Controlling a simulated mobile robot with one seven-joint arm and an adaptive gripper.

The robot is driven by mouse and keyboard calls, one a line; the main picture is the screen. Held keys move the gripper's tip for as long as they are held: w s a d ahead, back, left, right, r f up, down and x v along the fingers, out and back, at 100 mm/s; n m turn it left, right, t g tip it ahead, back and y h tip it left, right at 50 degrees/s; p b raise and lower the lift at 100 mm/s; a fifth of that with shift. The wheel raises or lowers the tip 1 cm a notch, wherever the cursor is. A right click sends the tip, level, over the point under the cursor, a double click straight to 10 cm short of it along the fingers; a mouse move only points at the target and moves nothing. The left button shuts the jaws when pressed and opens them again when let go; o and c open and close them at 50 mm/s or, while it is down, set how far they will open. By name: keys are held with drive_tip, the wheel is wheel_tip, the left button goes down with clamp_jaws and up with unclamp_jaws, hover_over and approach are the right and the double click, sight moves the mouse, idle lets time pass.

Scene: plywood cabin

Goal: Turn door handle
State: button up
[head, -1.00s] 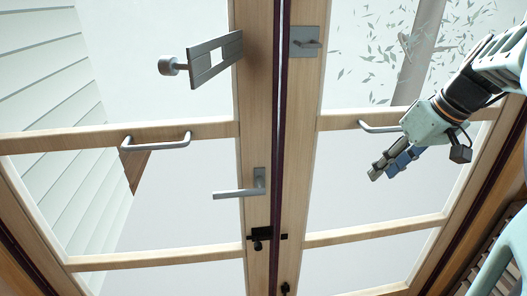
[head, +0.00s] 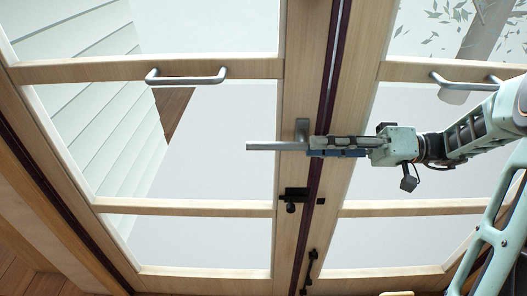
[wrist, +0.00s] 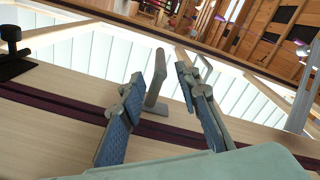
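The grey lever door handle (head: 272,146) is on the stile of the left glazed door. Its lever points left and looks level in the head view. My gripper (head: 312,147) reaches in from the right, and its fingers are at the pivot end of the handle, partly hiding its mount. In the wrist view the handle (wrist: 154,88) stands between the two spread blue-padded fingers of my gripper (wrist: 158,79). The fingers are open with gaps on both sides. I cannot tell whether either finger touches the handle.
A black latch (head: 292,197) sits below the handle on the left door. Grey pull bars are on the left door (head: 187,80) and the right door (head: 465,86). A dark seam (head: 327,105) runs between the doors. The glass left of the handle is clear.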

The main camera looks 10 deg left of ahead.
sight(263, 143)
drive_tip(key=b+x, duration=0.1)
drive_tip(key=x, duration=1)
drive_tip(key=shift+s+a, duration=0.2)
drive_tip(key=shift+a, duration=0.15)
clamp_jaws()
